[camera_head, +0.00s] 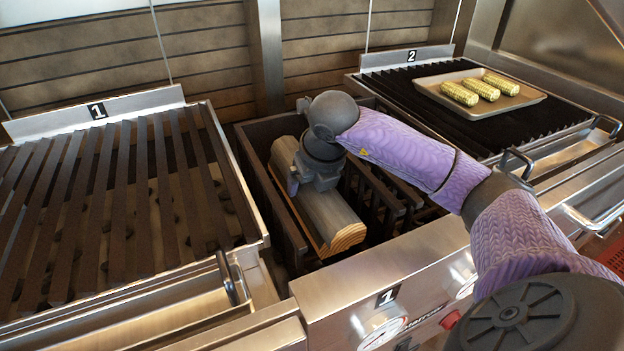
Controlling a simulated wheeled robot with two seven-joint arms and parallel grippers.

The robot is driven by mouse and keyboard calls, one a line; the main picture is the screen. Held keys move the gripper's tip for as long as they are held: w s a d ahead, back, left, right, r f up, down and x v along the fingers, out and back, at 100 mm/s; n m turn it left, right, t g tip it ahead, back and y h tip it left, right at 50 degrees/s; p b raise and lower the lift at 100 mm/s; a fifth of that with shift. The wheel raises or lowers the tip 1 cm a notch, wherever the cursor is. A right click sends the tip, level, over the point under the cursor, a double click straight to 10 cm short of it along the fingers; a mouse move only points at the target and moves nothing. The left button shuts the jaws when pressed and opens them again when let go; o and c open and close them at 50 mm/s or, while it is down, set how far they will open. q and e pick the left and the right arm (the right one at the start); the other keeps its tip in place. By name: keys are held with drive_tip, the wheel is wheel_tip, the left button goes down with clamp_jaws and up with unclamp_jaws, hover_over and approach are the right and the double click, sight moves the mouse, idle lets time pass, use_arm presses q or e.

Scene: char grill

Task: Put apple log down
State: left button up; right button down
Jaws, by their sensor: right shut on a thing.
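The apple log (332,222) is a split piece of wood with grey sides and a pale cut end facing me. It lies lengthwise in the dark firebox (256,143) between the two grills. My right gripper (306,186) comes down from above and is shut on the log around its middle. The gripper's far finger is hidden, and I cannot tell whether the log's underside touches the rack below. My left gripper is not in view.
Grill 1 (130,200) with dark slats stands at the left. Grill 2 (400,87) at the right holds a tray (528,98) with corn cobs (481,90). A steel front panel (340,300) with dials borders the firebox. Dark bars (375,195) stand right of the log.

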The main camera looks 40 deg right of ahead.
drive_tip(key=shift+c, duration=0.2)
unclamp_jaws()
drive_tip(key=shift+f, duration=0.1)
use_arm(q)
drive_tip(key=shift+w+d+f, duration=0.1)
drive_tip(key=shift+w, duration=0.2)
use_arm(e)
drive_tip(key=shift+o, duration=0.2)
drive_tip(key=p+v, duration=0.2)
drive_tip(key=v, duration=0.4)
drive_tip(key=p+v, duration=0.1)
drive_tip(key=v, duration=0.5)
drive_tip(key=shift+w+p, duration=0.25)
drive_tip(key=shift+p, duration=0.15)
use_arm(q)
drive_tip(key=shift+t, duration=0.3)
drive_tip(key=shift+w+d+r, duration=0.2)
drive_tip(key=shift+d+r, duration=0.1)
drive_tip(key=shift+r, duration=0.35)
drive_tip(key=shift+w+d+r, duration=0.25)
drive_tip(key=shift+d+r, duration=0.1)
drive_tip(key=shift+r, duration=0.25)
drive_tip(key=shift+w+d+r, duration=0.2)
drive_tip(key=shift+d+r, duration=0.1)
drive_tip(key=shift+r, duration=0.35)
use_arm(e)
drive_tip(key=shift+s+r, duration=0.2)
drive_tip(key=shift+r, duration=0.25)
